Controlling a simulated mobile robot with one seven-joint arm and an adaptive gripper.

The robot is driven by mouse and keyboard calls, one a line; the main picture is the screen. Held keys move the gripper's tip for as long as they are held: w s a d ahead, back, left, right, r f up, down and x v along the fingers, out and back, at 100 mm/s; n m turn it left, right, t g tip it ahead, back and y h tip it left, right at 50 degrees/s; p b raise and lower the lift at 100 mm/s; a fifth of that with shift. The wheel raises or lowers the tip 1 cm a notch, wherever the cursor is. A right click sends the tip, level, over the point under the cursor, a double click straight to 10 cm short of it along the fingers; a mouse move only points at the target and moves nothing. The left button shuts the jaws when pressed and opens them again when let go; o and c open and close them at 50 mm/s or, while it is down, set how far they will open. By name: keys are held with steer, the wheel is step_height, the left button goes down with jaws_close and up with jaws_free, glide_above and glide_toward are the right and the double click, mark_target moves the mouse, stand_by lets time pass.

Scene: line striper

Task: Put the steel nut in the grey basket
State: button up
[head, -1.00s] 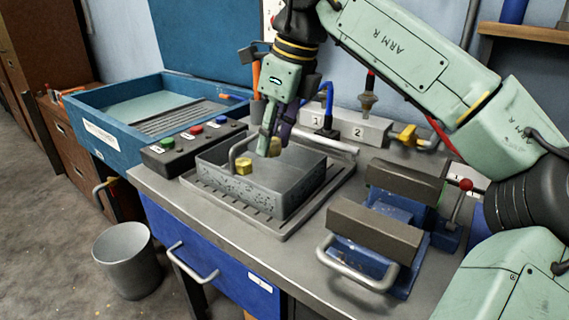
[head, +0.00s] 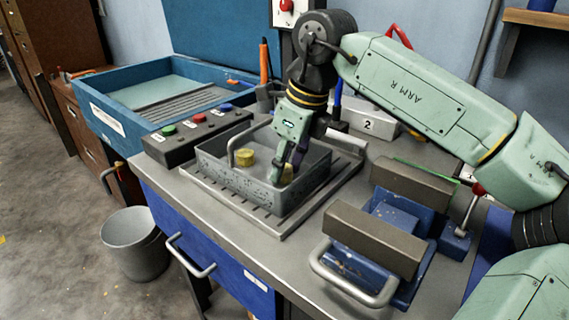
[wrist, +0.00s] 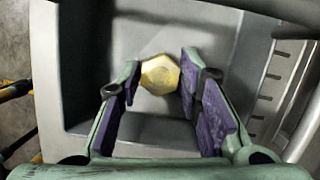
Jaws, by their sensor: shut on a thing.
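The grey basket (head: 262,196) is an open rectangular bin with bar handles, standing on a slotted tray. My gripper (head: 291,166) points down into its right part, its fingertips below the rim. It is shut on a hex nut (head: 286,174), which looks yellow and brass-like rather than steel. In the wrist view this nut (wrist: 160,74) sits between the purple finger pads at the tips, over the basket floor (wrist: 190,40). Whether it touches the floor I cannot tell. A second yellow nut (head: 245,157) is inside the basket to the left, near the handle.
A button box (head: 197,133) stands left of the basket, with a blue trough (head: 118,122) behind it. A vise (head: 375,235) with brown jaws is to the right. A numbered block (head: 368,122) stands behind. A grey bucket (head: 133,243) is on the floor.

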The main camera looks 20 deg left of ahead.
steer(key=shift+f, duration=0.25)
steer(key=shift+f, duration=0.1)
steer(key=shift+f, duration=0.15)
steer(key=o, duration=1.2)
steer(key=v, duration=1.2)
steer(key=shift+r, duration=0.3)
